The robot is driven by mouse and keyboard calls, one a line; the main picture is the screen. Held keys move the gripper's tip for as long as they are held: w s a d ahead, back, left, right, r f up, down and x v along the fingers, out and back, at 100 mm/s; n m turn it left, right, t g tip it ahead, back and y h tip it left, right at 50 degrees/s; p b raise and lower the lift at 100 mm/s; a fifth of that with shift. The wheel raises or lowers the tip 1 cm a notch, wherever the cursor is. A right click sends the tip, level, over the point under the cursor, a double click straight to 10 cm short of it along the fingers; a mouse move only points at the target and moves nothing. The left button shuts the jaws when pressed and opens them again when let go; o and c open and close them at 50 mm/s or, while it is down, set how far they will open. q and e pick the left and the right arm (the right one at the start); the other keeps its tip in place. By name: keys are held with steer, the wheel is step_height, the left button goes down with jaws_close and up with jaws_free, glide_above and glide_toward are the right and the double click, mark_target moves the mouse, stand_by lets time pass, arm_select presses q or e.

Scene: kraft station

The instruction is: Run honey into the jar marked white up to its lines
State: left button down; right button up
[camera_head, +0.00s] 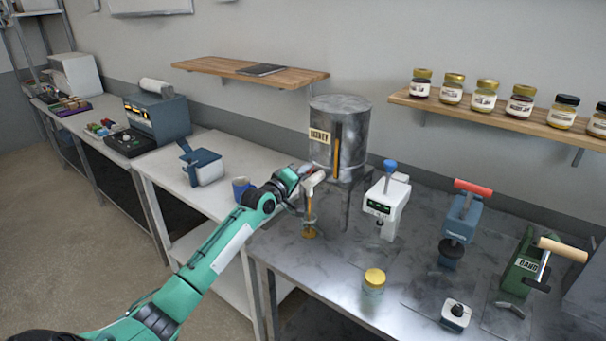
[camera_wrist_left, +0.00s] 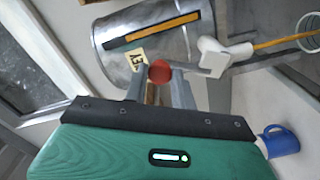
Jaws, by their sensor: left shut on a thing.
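The steel honey tank (camera_head: 350,110) stands on legs at the back of the steel table, with a yellow level strip on its front. Its pale tap (camera_head: 315,180) also shows in the left wrist view (camera_wrist_left: 222,57). My left gripper (camera_head: 299,178) is at the tap, shut on its red-ended handle (camera_wrist_left: 160,71). A thin amber stream (camera_wrist_left: 285,41) runs from the spout into an open glass jar (camera_wrist_left: 310,30). In the head view, amber honey shows low in this jar (camera_head: 309,232). Its marking and lines cannot be read. My right gripper is out of view.
A yellow-lidded jar (camera_head: 374,281) stands nearer the front. A white device (camera_head: 388,205), a blue press (camera_head: 461,225) and a green device (camera_head: 530,262) stand to the right. A blue mug (camera_head: 241,188) is left of my arm. Several lidded jars line the wall shelf (camera_head: 480,115).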

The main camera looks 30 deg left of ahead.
arm_select(q)
steer(key=c, duration=1.1)
jaws_free()
steer(key=shift+c, duration=0.2)
steer(key=s+a+b, duration=0.1)
steer(key=s+b, duration=0.3)
steer(key=s, duration=0.9)
steer(key=shift+s, duration=0.35)
